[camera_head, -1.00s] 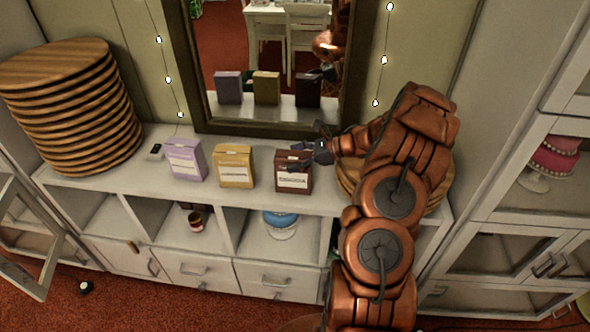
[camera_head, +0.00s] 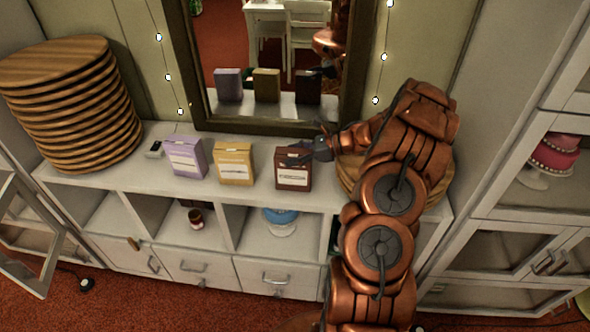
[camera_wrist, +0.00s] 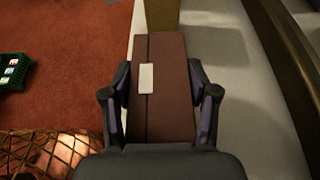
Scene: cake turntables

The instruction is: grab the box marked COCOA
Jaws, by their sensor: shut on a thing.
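A dark brown box (camera_head: 293,168) with a white label stands upright on the white counter, rightmost of three boxes. Its label print is too small to read surely. My gripper (camera_head: 297,155) reaches it from the right and is shut on its upper part. In the wrist view the brown box (camera_wrist: 170,60) lies between the two fingers of my gripper (camera_wrist: 160,90), one against each side. No lift off the counter can be seen.
A yellow box (camera_head: 234,162) and a purple box (camera_head: 184,157) stand to the left on the counter (camera_head: 130,178). A mirror (camera_head: 270,120) is behind. Stacked wooden turntables (camera_head: 70,105) stand far left. Another wooden stack (camera_head: 347,178) is partly behind my arm.

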